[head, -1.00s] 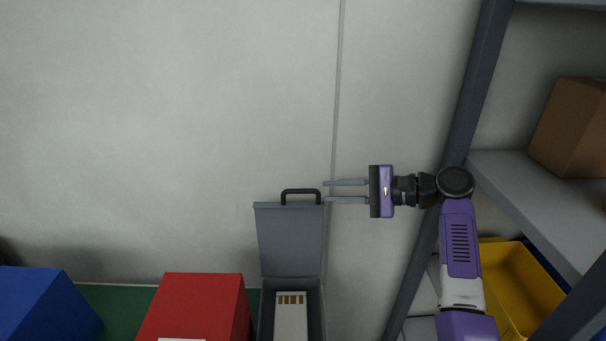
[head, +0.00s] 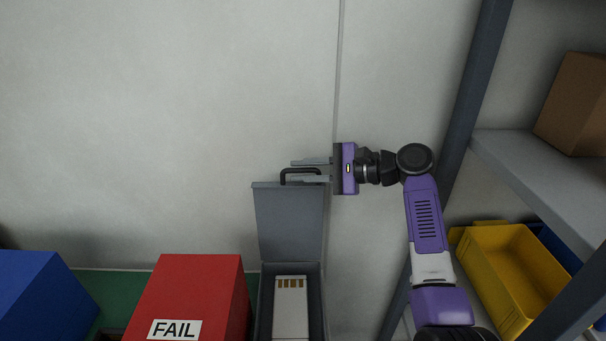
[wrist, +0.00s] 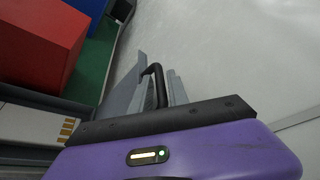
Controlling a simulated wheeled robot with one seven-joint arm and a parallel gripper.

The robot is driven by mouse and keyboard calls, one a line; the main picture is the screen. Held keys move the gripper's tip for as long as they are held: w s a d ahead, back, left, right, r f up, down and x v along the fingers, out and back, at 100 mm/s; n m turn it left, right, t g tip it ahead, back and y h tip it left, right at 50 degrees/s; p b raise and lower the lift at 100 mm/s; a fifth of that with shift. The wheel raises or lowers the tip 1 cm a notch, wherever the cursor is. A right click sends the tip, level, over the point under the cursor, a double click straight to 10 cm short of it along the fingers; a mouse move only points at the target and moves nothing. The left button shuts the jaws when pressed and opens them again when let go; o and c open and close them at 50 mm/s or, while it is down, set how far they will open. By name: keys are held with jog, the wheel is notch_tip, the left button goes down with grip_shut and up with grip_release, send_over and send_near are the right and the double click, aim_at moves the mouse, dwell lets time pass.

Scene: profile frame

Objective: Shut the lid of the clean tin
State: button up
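A grey tin (head: 266,310) stands at the bottom centre of the head view with its lid (head: 288,222) raised upright. A black handle (head: 300,171) is on the lid's top edge; it also shows in the wrist view (wrist: 154,75). A white piece with gold contacts (head: 291,310) lies inside the tin. No label shows on the tin.
A red box (head: 205,290) marked FAIL stands left of the tin, with a blue box (head: 40,295) farther left. A shelf (head: 530,165) with a brown carton (head: 575,105) is at the right. A yellow bin (head: 505,270) is below it. A pale wall is behind the tin.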

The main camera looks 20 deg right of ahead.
jog(key=shift+c, duration=0.4)
grip_shut()
dwell(0.9)
